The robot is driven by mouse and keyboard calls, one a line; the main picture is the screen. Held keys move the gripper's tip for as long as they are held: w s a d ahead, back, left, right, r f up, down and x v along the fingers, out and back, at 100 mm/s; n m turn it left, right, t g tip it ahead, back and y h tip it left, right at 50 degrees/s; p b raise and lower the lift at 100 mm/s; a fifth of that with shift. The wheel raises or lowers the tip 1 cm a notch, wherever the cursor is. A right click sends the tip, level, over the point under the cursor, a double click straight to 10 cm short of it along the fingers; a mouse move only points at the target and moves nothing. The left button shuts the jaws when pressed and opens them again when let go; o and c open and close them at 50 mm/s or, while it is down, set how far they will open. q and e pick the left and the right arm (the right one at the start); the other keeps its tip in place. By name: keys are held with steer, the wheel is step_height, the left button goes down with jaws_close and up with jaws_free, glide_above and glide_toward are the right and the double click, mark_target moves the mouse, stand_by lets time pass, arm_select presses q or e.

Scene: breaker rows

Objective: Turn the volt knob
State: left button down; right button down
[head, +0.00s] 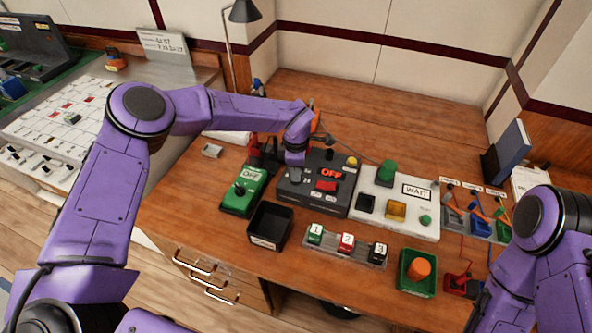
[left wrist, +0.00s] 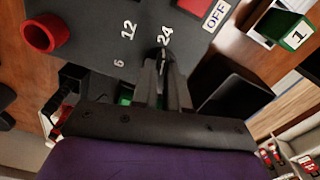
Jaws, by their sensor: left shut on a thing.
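The dark grey panel (head: 335,195) with an OFF sign and a red switch sits in the middle of the desk. Its face also shows in the left wrist view (left wrist: 95,35), with the numbers 6, 12 and 24. The volt knob (left wrist: 166,57) is a small black pointer, mostly hidden between my fingers, close to the 24 mark. My left gripper (left wrist: 163,68) is shut on it; in the head view this gripper (head: 296,160) reaches down over the panel's upper left part. Of my right arm only links show at the right edge; its gripper is out of view.
A green switch box (head: 243,192) and an empty black bin (head: 270,226) stand left and in front of the panel. A white WAIT panel (head: 395,205) adjoins on the right. Numbered blocks (head: 346,244) sit in a front rack. A green tray (head: 417,291) holds an orange cylinder.

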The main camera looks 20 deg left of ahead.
arm_select(q)
steer(key=shift+w, duration=0.1)
steer(key=c, duration=1.1)
jaws_free()
steer(key=shift+c, duration=0.2)
step_height(320, 180, up, 11)
steer(key=b, duration=0.2)
steer(key=shift+f, duration=0.2)
steer(key=shift+a, duration=0.1)
